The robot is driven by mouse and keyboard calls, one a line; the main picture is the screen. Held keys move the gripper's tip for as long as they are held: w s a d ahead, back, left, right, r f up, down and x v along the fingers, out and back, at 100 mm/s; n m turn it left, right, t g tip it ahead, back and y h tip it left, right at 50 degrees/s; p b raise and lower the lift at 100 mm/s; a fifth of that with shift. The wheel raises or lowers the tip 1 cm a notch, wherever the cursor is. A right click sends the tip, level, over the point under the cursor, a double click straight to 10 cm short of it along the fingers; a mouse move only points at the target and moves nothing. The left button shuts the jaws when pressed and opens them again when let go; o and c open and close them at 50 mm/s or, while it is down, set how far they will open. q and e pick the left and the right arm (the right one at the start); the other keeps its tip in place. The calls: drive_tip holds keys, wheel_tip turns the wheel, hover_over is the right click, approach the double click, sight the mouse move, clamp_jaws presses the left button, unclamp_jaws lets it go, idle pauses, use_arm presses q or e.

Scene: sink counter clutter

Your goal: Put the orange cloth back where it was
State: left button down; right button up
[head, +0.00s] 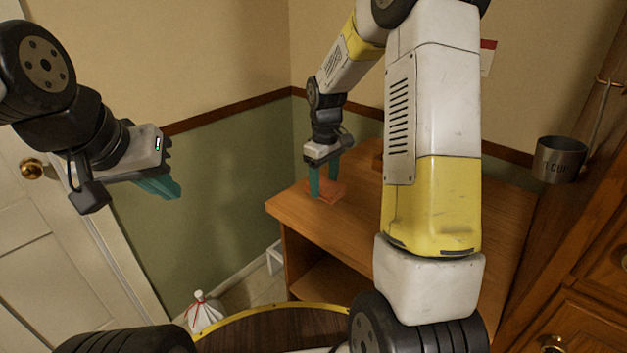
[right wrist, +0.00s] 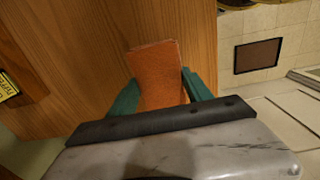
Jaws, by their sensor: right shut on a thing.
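The orange cloth (head: 326,191) is a small flat folded piece at the left part of the wooden counter top in the head view. It also shows in the right wrist view (right wrist: 158,72), between the two green fingers. My right gripper (head: 324,194) is shut on the cloth, with its fingers pointing down at the wooden top. I cannot tell whether the cloth touches the wood. My left gripper (head: 162,188) is in the air at the left, away from the cloth; its green fingers are seen from the side, and their gap is hidden.
The wooden cabinet top (head: 295,207) has bare room around the cloth. My right arm hides its middle. A metal measuring cup (head: 559,159) hangs at the right. A white bag with a red tie (head: 203,312) stands on the floor. A door (head: 50,240) is at the left.

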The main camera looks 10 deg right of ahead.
sight(324, 182)
drive_tip(key=shift+w+d, duration=0.15)
drive_tip(key=shift+w, duration=0.45)
drive_tip(key=shift+s+f, duration=0.1)
drive_tip(key=shift+f, duration=1.7)
drive_tip(key=shift+f, duration=0.15)
drive_tip(key=o, duration=1.3)
